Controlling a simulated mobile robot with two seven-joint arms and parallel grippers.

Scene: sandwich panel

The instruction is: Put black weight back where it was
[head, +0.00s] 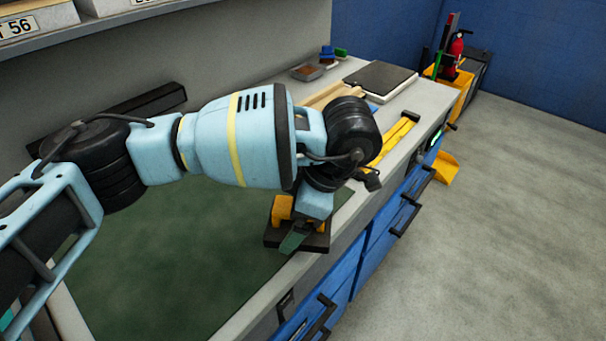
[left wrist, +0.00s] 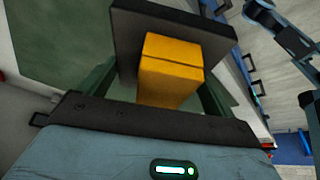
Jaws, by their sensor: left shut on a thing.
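The black weight (head: 318,243) is a flat dark slab with a yellow handle block (head: 281,210) on it. It is at the front edge of the bench, by the green mat's edge; I cannot tell whether it touches the bench. My left gripper (head: 294,240) is shut on it, with one green finger showing in the head view. In the left wrist view, the black slab (left wrist: 125,35) lies beyond the yellow block (left wrist: 172,70), which sits between my two green fingers. My wrist and arm hide part of the weight in the head view.
The green mat (head: 190,260) covers the near bench. A long black bar (head: 140,105) lies at the wall. Farther back are wooden strips (head: 328,95), a dark-topped board (head: 380,78), a small tray (head: 306,71) and a yellow tool (head: 393,140). Blue drawers with protruding handles (head: 405,215) line the front.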

